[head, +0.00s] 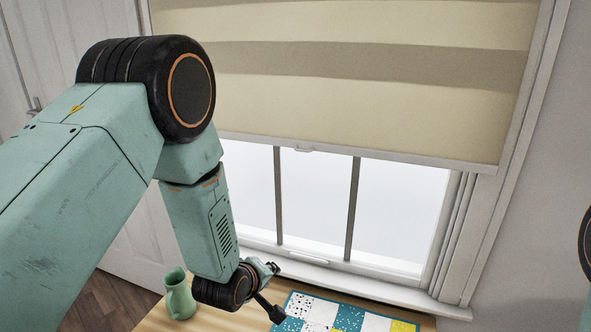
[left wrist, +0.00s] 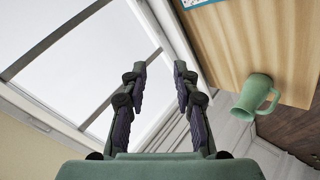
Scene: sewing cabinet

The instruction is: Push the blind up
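The blind (head: 380,100) is beige with darker bands and hangs over the upper part of the window in the head view. Its white bottom bar (head: 400,158) has a small tab (head: 305,149) near the middle. A beige strip of what looks like the blind (left wrist: 22,140) shows at the lower left of the left wrist view. My left gripper (head: 274,291) is low, near the sill and table, well below the bar. The left wrist view shows its fingers (left wrist: 160,76) apart with nothing between them. My right gripper is out of view.
The window glass (head: 310,200) shows below the blind, above a white sill (head: 350,285). A green jug (head: 180,297) stands on the wooden table (head: 222,318), left of my left gripper. A patchwork cloth (head: 345,318) lies to its right. A white door (head: 140,240) is at left.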

